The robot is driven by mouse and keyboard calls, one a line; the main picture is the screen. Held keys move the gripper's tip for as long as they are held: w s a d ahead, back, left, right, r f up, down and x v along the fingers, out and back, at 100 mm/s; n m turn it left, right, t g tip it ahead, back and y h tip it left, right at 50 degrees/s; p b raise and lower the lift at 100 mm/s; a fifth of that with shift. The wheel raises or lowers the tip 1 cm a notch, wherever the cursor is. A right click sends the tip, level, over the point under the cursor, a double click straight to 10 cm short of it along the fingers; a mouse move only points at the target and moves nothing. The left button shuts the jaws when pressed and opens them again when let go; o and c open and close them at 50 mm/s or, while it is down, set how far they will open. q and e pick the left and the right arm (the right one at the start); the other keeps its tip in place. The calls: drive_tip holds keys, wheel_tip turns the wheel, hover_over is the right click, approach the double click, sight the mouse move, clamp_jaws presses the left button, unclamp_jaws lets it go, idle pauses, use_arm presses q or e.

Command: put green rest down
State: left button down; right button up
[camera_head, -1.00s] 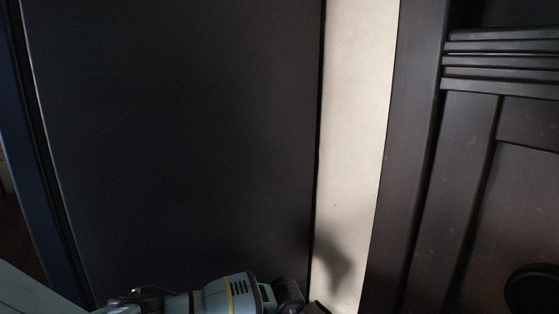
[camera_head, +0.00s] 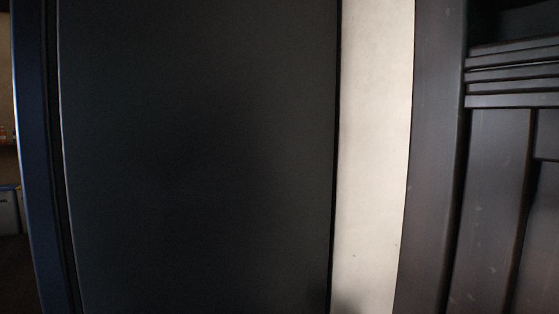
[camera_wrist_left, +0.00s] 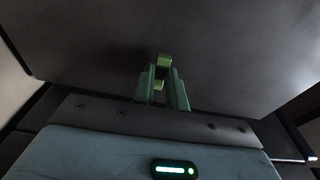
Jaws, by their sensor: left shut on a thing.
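In the left wrist view my left gripper (camera_wrist_left: 162,88) is shut on a small green rest (camera_wrist_left: 164,61). The rest shows as bright green pieces between and just beyond the fingers. The fingers hide part of it, so its full shape cannot be told. A large dark grey surface fills the view behind it. Neither the rest nor my left gripper shows in the head view. My right gripper is in neither view.
A tall dark panel (camera_head: 200,150) fills the middle of the head view, with a blue edge (camera_head: 38,160) at its left. A pale wall strip (camera_head: 372,150) stands beside it. A dark wooden panelled piece (camera_head: 435,170) is at right. Containers (camera_head: 8,210) show at far left.

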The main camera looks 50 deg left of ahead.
use_arm(q)
drive_tip(key=shift+f, duration=0.4)
drive_tip(key=c, duration=1.4)
unclamp_jaws()
drive_tip(key=shift+c, duration=0.2)
drive_tip(key=shift+r, duration=0.1)
wheel_tip(320, 180, up, 13)
drive_tip(key=d+p, duration=0.1)
drive_tip(key=d, duration=0.1)
drive_tip(key=shift+s, duration=0.3)
